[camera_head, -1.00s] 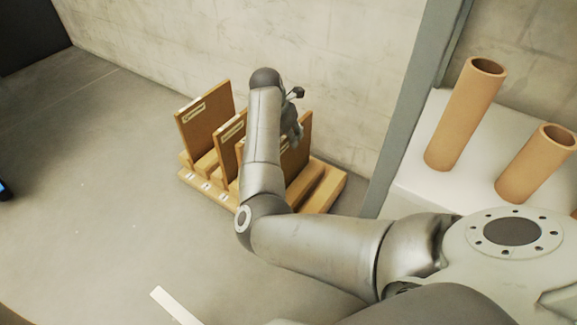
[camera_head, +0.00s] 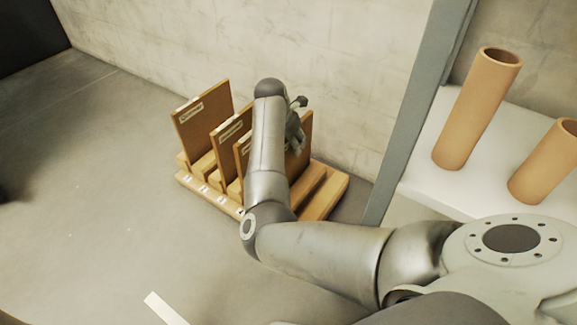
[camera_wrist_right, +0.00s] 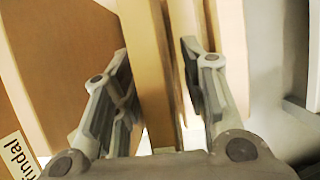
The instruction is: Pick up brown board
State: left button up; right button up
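Several upright brown boards with white labels stand in slots of a wooden rack (camera_head: 328,197) on the floor by the wall. The leftmost board (camera_head: 204,118) and the second board (camera_head: 228,142) show clearly; the others are partly hidden by my right arm. My right gripper (camera_head: 296,132) is over the right part of the rack, partly hidden by its own arm. In the right wrist view the right gripper (camera_wrist_right: 158,60) is open, with a finger on each side of a brown board (camera_wrist_right: 150,85) seen edge-on. Contact is not clear. My left gripper is not in view.
A labelled board (camera_wrist_right: 40,80) stands close left of the fingers in the wrist view. A grey post (camera_head: 408,120) and a white shelf (camera_head: 420,175) with brown tubes (camera_head: 477,108) stand right of the rack. The floor (camera_head: 90,200) at left is mostly clear.

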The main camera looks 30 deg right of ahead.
jog(key=shift+f, duration=0.1)
grip_shut()
dwell(0.3)
dwell(0.4)
